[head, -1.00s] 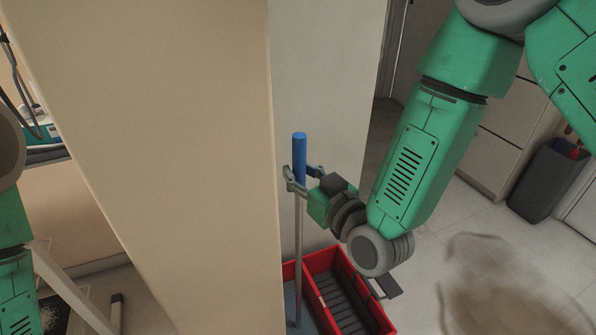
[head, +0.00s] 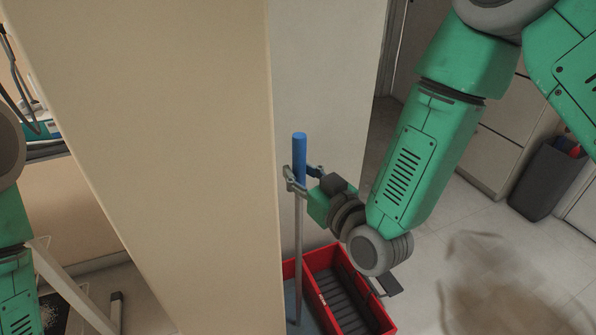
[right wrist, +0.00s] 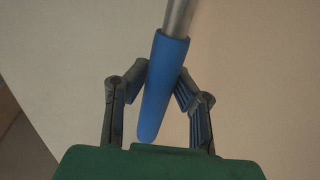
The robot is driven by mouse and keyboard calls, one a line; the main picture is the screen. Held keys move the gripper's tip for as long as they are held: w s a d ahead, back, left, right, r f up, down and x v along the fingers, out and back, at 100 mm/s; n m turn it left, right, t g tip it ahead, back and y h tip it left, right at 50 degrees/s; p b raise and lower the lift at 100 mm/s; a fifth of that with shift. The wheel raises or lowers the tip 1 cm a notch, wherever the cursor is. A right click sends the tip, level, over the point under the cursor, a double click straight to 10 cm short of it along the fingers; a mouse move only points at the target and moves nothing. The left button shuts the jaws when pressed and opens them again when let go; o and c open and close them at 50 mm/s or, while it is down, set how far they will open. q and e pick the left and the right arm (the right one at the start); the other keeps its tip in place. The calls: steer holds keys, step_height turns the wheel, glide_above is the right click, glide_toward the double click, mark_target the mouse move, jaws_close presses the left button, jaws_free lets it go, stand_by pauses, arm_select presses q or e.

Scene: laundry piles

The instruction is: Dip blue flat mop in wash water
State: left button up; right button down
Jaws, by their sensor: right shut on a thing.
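The mop's blue handle grip (head: 300,158) stands upright in the head view, with its grey pole (head: 298,250) running down to a red bucket (head: 345,293). My right gripper (head: 302,180) is shut on the handle near the lower end of the blue grip. The right wrist view also shows the blue grip (right wrist: 162,85) between both fingers (right wrist: 162,90). The pole's lower end is over or in the left, bluish compartment (head: 290,300). The mop head is not visible. My left arm shows at the left edge, but its gripper is not in view.
A beige wall or pillar (head: 190,150) fills the middle left, close to the handle, and hides part of the bucket. A dark grey bin (head: 547,180) stands at the right by pale cabinets. A brown stain (head: 500,280) lies on the open tiled floor.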

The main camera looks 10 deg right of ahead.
step_height(320, 180, up, 24)
steer(key=p, duration=1.8)
steer(key=shift+f+p, duration=0.25)
steer(key=shift+p, duration=0.15)
